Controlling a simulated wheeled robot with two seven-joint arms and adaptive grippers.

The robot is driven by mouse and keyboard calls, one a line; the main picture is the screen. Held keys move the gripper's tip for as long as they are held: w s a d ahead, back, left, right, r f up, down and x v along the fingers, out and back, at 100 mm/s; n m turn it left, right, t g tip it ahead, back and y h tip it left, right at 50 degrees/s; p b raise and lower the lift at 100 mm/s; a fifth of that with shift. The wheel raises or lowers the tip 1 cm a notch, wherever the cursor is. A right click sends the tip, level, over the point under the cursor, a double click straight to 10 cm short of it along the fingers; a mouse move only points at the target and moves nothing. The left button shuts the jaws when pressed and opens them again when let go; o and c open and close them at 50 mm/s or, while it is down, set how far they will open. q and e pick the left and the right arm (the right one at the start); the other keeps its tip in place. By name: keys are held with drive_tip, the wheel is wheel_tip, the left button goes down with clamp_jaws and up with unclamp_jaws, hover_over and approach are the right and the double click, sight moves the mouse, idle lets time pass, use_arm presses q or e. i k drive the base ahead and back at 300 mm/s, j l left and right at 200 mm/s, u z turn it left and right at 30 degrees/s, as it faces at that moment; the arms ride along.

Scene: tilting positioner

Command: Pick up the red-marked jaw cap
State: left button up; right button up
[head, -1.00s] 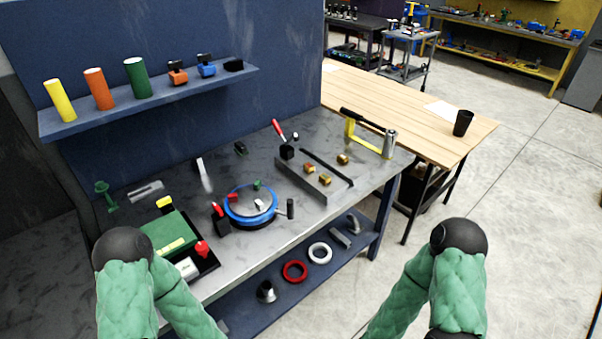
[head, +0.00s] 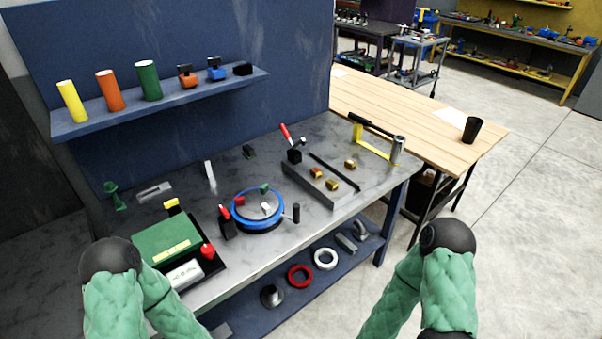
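A round blue-rimmed positioner (head: 259,224) stands on the grey workbench. Small coloured pieces sit on its top: a red one (head: 239,201) at the left, a green one (head: 264,188) at the back and a pale grey one (head: 266,208) near the middle. The red piece looks like the red-marked jaw cap, but it is too small to tell for sure. Both my green-sleeved arms show at the bottom of the view, apart from the positioner. Neither gripper shows.
A black tray with a green block (head: 167,240) and a red knob (head: 207,251) lies left of the positioner. A red-handled clamp (head: 290,142) and a grey plate with brass blocks (head: 317,172) stand right. A shelf (head: 160,106) with coloured cylinders hangs behind.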

sight(315, 171)
drive_tip(key=i+l+u, duration=0.1)
drive_tip(key=u, duration=0.4)
drive_tip(key=l+u, duration=0.25)
drive_tip(key=u, duration=0.2)
drive_tip(key=l+u, duration=0.2)
drive_tip(key=u, duration=0.3)
drive_tip(key=l+u, duration=0.2)
drive_tip(key=u, duration=0.25)
drive_tip(key=i+l, duration=0.05)
